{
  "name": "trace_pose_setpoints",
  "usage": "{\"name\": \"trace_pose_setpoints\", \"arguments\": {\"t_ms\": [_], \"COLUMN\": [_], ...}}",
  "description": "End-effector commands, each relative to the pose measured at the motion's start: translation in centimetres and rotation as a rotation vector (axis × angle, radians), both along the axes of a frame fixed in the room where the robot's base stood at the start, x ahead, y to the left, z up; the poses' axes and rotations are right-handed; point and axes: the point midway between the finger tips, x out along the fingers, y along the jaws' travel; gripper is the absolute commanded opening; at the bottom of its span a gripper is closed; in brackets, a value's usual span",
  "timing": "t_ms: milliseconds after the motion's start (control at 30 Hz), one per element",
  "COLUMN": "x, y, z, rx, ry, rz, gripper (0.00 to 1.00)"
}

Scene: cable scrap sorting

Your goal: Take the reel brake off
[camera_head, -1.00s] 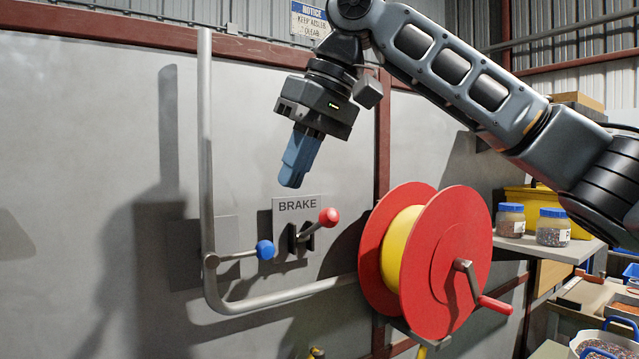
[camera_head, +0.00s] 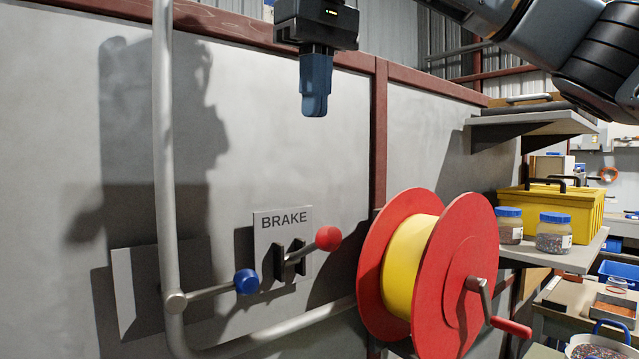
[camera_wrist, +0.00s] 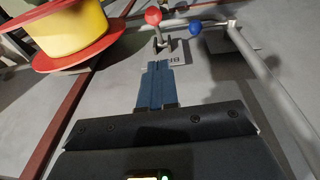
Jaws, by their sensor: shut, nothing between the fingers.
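The brake lever has a red ball knob (camera_head: 328,238) on a short grey arm, set in a dark bracket on a plate marked BRAKE (camera_head: 284,218). The lever sticks out from the wall toward the right. The red reel (camera_head: 457,280) with a yellow core stands right of it. My gripper (camera_head: 314,114) is shut and empty, pointing down, above the brake plate and clear of the lever. In the wrist view the blue fingers (camera_wrist: 157,68) lie together, with the red knob (camera_wrist: 153,16) beyond their tips.
A blue-knobbed lever (camera_head: 247,281) joins a grey pipe (camera_head: 165,150) left of the brake. A shelf at right holds jars (camera_head: 553,232) and a yellow box (camera_head: 560,203). The wall area between gripper and brake plate is clear.

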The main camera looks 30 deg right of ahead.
Motion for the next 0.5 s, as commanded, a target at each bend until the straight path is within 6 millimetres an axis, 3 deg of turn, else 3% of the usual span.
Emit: {"name": "trace_pose_setpoints", "arguments": {"t_ms": [167, 500], "x": [0.3, 1.3], "y": [0.0, -0.2], "z": [-1.7, -8.0], "rx": [0.002, 0.003], "ry": [0.003, 0.003], "rz": [0.003, 0.003], "gripper": [0.00, 0.00]}}
